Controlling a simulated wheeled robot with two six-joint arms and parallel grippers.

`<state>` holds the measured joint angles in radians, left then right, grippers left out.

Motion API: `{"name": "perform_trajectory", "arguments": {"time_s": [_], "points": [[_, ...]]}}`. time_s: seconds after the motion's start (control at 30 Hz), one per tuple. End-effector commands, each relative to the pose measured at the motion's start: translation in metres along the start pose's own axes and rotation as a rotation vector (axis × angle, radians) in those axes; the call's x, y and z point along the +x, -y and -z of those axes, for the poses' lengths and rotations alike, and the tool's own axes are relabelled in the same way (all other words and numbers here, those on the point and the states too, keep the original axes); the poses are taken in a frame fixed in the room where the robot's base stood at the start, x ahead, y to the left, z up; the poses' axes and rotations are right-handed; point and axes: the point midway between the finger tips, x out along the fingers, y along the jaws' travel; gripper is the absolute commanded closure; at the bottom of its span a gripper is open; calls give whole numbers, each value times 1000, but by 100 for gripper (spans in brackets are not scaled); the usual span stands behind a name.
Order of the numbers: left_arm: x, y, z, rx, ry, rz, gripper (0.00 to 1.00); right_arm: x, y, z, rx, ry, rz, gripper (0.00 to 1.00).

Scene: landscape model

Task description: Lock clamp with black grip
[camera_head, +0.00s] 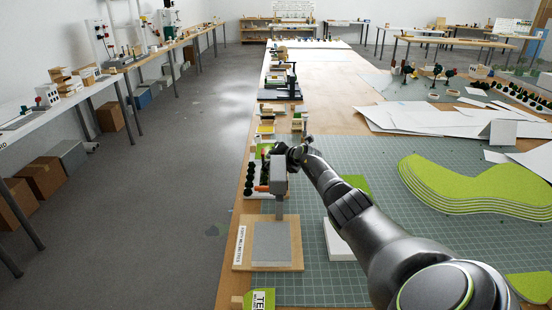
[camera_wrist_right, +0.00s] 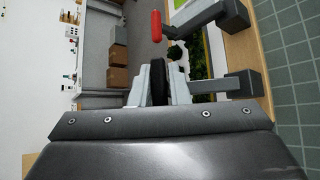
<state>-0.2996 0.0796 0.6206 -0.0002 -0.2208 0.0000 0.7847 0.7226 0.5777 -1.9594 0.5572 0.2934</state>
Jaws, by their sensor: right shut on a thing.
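The clamp fixture is a grey post and arm (camera_head: 279,188) on a wooden base with a grey pad (camera_head: 271,243). My right gripper (camera_head: 283,153) is at the top of the fixture, at its far side. In the right wrist view my gripper (camera_wrist_right: 160,85) is shut on the black grip (camera_wrist_right: 158,80), which stands between the two grey fingers. A red grip (camera_wrist_right: 156,26) sticks out from a grey clamp part (camera_wrist_right: 205,14) beyond the fingers. The clamp's joint is partly hidden. My left gripper is out of view.
A green cutting mat (camera_head: 330,275) covers the near table. A white block (camera_head: 339,240) lies right of the fixture, and a layered green landscape piece (camera_head: 480,187) lies further right. Small models (camera_head: 266,125) line the table's left edge. Pale sheets (camera_head: 420,118) lie behind.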

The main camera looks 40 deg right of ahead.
Motion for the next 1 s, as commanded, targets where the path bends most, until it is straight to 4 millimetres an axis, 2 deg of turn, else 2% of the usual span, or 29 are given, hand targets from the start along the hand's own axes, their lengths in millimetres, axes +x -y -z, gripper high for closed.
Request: {"name": "perform_trajectory", "arguments": {"time_s": [0.03, 0.47, 0.5, 0.63, 1.0], "points": [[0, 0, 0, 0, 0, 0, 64, 3, -3, 7, 9, -13, -7, 100], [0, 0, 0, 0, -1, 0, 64, 3, -4, 7, 9, -14, -9, 100], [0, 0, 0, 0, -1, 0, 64, 3, -5, 7, 9, -14, -9, 82], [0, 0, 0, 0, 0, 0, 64, 2, -4, 6, 7, -12, -8, 65], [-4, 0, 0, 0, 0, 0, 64, -2, -2, 2, 2, -6, -3, 65]]}}
